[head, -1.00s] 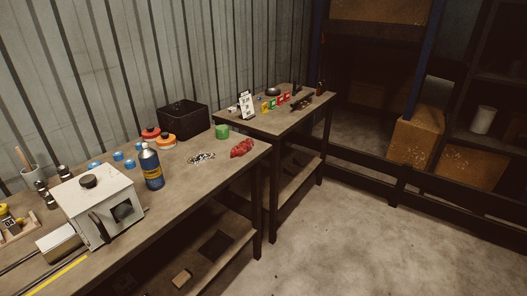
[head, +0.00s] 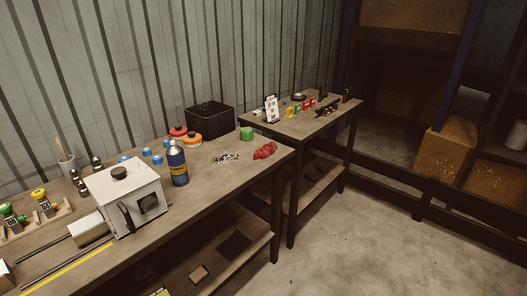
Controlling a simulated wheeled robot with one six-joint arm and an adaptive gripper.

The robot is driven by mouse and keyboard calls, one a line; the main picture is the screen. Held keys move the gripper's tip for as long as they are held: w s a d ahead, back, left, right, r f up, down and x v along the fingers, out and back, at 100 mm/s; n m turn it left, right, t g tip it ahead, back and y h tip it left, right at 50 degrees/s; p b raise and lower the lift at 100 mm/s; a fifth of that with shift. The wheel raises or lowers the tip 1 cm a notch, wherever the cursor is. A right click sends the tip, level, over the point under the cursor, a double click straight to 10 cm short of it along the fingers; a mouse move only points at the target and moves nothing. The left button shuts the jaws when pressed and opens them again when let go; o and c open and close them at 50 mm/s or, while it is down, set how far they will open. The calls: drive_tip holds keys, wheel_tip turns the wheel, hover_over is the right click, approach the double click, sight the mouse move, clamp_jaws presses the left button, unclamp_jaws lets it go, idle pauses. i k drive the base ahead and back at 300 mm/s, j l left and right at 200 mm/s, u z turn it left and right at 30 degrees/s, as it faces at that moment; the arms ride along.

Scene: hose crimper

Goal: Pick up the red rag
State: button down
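The red rag (head: 265,151) lies crumpled on the near workbench (head: 215,178), close to its right end. A green round object (head: 246,134) stands just behind and left of it. A small pile of shiny metal pieces (head: 226,158) lies to its left, apart from it. Nothing covers the rag in the head view. My gripper is not in view.
A white crimper box (head: 127,197) and a blue bottle (head: 177,165) stand left on the bench. A black bin (head: 209,120) stands at the back by the wall. A second table (head: 318,126) holds small items. The floor (head: 390,245) at right is clear.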

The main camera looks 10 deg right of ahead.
sight(266, 150)
drive_tip(key=i+l+z, duration=0.1)
drive_tip(key=i+z, duration=0.8)
drive_tip(key=k+j, duration=0.05)
